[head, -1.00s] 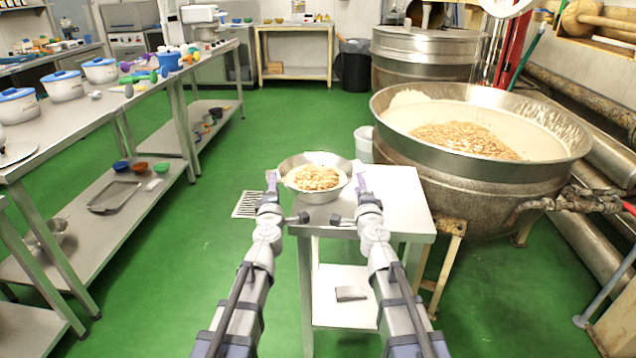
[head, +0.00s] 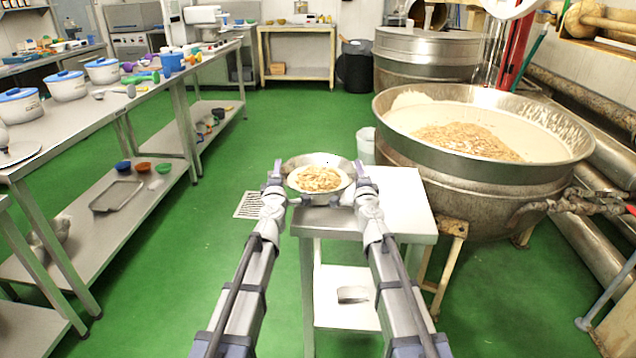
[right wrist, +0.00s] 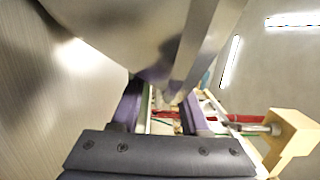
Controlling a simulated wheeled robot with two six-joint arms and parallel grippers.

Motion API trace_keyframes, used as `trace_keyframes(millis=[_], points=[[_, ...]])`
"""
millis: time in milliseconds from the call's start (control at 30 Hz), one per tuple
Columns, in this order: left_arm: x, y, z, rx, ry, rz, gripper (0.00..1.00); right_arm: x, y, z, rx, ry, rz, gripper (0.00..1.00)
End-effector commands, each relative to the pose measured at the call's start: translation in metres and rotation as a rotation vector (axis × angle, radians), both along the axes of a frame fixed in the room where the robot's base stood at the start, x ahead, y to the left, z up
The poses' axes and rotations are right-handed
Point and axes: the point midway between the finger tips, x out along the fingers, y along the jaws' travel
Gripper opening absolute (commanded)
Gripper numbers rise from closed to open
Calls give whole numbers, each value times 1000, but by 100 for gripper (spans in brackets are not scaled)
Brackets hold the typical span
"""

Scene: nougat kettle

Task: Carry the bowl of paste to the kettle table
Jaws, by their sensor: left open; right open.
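The bowl of paste (head: 320,180) is a round metal bowl with a pale, nut-topped mass, on the left end of the small white kettle table (head: 405,205). My left gripper (head: 276,172) is open at the bowl's left side. My right gripper (head: 361,173) is open at its right side. In the right wrist view the bowl's shiny metal wall (right wrist: 120,30) fills the top. Its rim edge reaches down between the spread purple fingers of my right gripper (right wrist: 162,105). Whether the fingers touch the bowl is not clear.
The large kettle (head: 480,160) stands right of the small table, with pale mix inside. A long steel workbench (head: 60,130) with lidded white pots runs along the left. A white bucket (head: 366,147) stands behind the table. Green floor is open on the left and behind.

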Motion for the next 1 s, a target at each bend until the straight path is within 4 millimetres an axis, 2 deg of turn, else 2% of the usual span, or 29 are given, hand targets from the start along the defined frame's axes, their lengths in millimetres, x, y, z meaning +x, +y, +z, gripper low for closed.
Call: trace_keyframes(millis=[233, 633, 1000], points=[[0, 0, 0, 0, 0, 0, 45, 0, 0, 0, 0, 0, 0, 45], [0, 0, 0, 0, 0, -1, 0, 0, 0, 0, 0, 0, 0, 0], [0, 0, 0, 0, 0, -1, 0, 0, 0, 0, 0, 0, 0, 0]])
